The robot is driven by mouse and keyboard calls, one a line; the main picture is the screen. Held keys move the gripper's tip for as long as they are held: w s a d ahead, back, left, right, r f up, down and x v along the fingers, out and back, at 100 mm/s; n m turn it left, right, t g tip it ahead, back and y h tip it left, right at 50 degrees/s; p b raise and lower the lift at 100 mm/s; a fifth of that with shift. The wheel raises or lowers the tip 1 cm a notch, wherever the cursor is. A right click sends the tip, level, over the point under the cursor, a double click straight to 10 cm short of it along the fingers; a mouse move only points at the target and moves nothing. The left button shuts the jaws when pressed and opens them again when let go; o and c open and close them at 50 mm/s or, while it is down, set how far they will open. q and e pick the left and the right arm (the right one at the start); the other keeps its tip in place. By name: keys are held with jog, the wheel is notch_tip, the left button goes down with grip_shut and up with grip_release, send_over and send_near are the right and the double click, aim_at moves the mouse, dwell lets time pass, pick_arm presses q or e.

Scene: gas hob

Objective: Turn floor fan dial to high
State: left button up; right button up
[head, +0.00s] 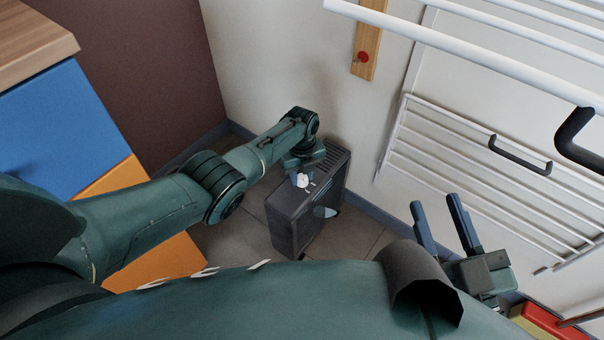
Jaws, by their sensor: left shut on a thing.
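The floor fan (284,218) is a dark grey upright box on the tiled floor, near the wall in the middle of the head view. It has slots at the back of its top and a light oval patch on its side. A small white dial (303,181) shows on its top. My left gripper (300,172) reaches down over the top and is shut on the dial; its fingers are small and partly hidden by the wrist. The dial's setting cannot be read. My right gripper (436,218) is open and empty, to the right of the fan and apart from it.
A blue and orange cabinet (65,130) with a wooden top stands at left. White rails (480,165) with dark handles are on the right wall. A wooden strip with a red knob (362,57) hangs at the back. Red and yellow items (545,322) lie at lower right.

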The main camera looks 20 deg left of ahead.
aim_at(302, 177)
pick_arm(q)
jog(key=shift+d, duration=0.1)
dwell(0.5)
jog(key=o, duration=1)
pick_arm(e)
jog(key=shift+s, duration=0.1)
pick_arm(q)
jog(key=shift+r, duration=0.25)
notch_tip(302, 177, up, 3)
jog(key=shift+f+p, duration=0.15)
jog(key=shift+p, duration=1.1)
jog(key=shift+r+p, duration=2.9)
jog(key=shift+r, duration=2.1)
pick_arm(e)
jog(key=shift+d+f+m+g+h, duration=0.1)
jog(key=shift+d+m+g+h, duration=0.15)
jog(key=shift+d+g+h, duration=0.5)
jog(key=shift+d+f+m+g+h, duration=0.1)
jog(key=shift+d+m+g+h, duration=0.15)
jog(key=shift+d+g+h, duration=0.5)
jog(key=shift+a, duration=0.35)
